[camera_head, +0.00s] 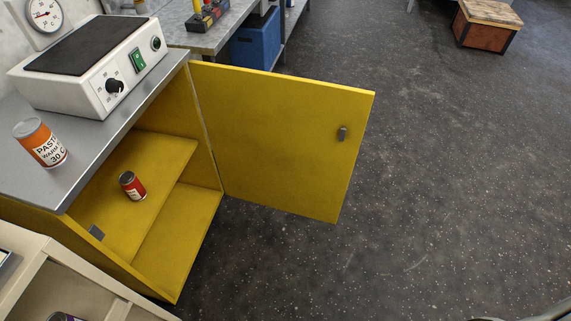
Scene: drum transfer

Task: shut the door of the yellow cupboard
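The yellow cupboard (203,215) stands at the left under a grey metal top, with its front open to view. Its door (275,130) stands wide open, hinged at the cupboard's far front edge and swung out over the floor to the right. A small dark handle (342,134) sits near the door's free edge. A small red can (132,186) stands on the shelf inside. A dark catch plate (97,232) shows on the cupboard's near side. Neither of my grippers is recognisable in this view.
On the cupboard's top (110,139) are a white hotplate (95,65) and an orange can (40,142). A beige cabinet (75,275) adjoins at the near left. A bench (215,35) and blue bin (256,40) stand beyond the door.

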